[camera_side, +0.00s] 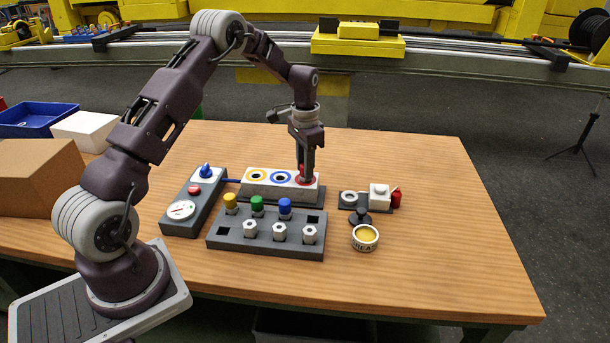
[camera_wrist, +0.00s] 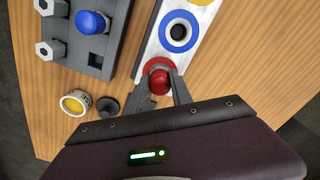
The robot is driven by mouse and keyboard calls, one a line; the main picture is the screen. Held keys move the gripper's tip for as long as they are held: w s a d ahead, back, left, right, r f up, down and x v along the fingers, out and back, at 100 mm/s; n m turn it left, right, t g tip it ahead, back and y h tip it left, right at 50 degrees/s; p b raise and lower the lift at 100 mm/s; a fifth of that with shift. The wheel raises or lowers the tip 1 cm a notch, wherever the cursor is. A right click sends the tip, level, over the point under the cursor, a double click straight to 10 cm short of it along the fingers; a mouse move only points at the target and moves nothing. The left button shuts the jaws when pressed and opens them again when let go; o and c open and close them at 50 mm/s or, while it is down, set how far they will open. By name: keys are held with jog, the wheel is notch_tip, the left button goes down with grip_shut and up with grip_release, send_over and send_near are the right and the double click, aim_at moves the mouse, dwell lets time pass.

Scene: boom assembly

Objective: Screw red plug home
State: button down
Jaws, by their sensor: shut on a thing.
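The red plug (camera_wrist: 159,82) sits at the red-ringed port (camera_wrist: 158,66) at the end of the white-topped block (camera_side: 240,178). My gripper (camera_side: 304,177) points straight down over that port. In the wrist view its two fingers (camera_wrist: 163,88) are closed on the plug's sides. How deep the plug sits in the port is hidden by the fingers. The block's blue-ringed port (camera_wrist: 178,32) and yellow-ringed port (camera_side: 256,176) are empty dark holes.
A grey rack (camera_side: 232,240) in front holds yellow, green and blue plugs and several white hex fittings. A gauge box (camera_side: 182,222) stands left. The table's right side is clear.

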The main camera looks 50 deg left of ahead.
dwell(0.4)
jog(key=shift+m, duration=0.4)
jog(key=c, duration=1.7)
grip_release()
jog(key=shift+m, duration=0.9)
grip_shut()
jog(key=m, duration=0.5)
jog(key=o, duration=0.5)
grip_release()
